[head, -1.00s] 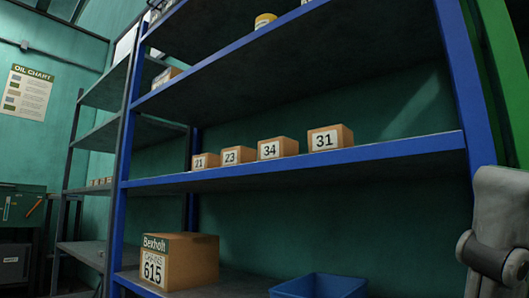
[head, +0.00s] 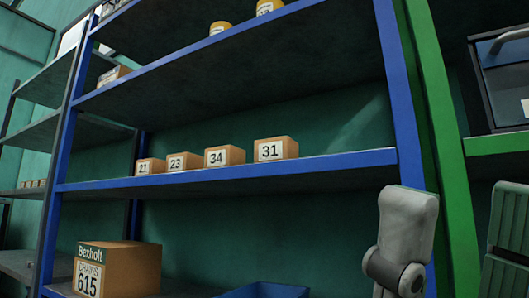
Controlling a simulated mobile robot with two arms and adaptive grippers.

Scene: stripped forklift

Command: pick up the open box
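No cardboard box with visibly open flaps shows in the head view. A blue open-topped bin (head: 264,291) is at the bottom edge, on the lower shelf, mostly cut off. A larger brown box (head: 130,268) marked "Bexholt" and 615 stands at the lower left and looks closed. Small brown boxes marked 21 (head: 150,166), 23 (head: 185,161), 34 (head: 224,155) and 31 (head: 276,149) stand in a row on the middle shelf; they look closed. A grey arm link, likely of my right arm, shows at the lower right. Neither gripper is in view.
The blue-framed rack (head: 398,90) fills the middle. The middle shelf (head: 330,164) is bare right of box 31. Yellow-topped containers (head: 221,28) sit on the top shelf. A green rack (head: 455,170) stands at the right, and a grey rack (head: 95,135) at the left.

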